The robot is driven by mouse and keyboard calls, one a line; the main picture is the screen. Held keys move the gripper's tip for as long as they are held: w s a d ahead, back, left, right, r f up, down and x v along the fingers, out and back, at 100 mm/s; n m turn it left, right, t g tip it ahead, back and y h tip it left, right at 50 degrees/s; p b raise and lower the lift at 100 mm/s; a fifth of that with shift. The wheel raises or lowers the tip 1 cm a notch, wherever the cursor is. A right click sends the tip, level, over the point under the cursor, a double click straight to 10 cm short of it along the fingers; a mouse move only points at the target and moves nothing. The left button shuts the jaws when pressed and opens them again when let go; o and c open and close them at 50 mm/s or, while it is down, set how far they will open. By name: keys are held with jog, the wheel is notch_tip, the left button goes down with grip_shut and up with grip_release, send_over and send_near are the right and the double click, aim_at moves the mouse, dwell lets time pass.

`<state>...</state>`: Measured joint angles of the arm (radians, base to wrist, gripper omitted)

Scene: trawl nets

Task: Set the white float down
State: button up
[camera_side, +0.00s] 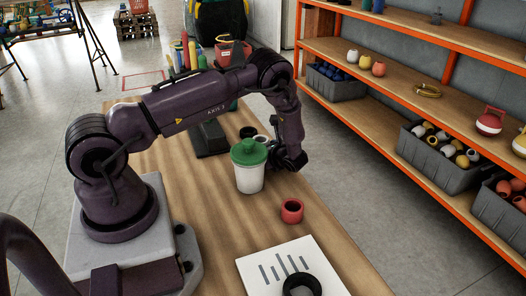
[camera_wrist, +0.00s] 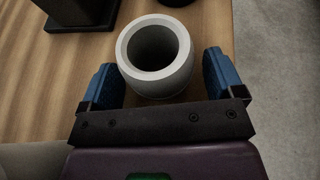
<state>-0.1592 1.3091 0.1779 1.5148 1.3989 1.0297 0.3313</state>
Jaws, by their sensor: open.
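The white float (camera_wrist: 128,52) is a short, hollow, rounded cylinder with an open top. In the wrist view it stands upright on the wooden table between the two blue finger pads of my gripper (camera_wrist: 158,78). A gap shows on each side of it, so the gripper is open around it and not clamped. In the side view my gripper (camera_side: 289,160) is low over the table, behind and right of a white jar with a green lid (camera_side: 249,172). The float is mostly hidden there, and its fingertips are hard to make out.
A red ring-shaped float (camera_side: 291,211) and a white card with grey bars (camera_side: 262,264) bearing a black ring (camera_side: 301,285) lie nearer the front. A dark stand (camera_wrist: 82,12) is close to the float. The table's right edge is near the gripper.

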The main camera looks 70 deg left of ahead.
jog(key=shift+r, duration=0.2)
jog(key=shift+v, duration=2)
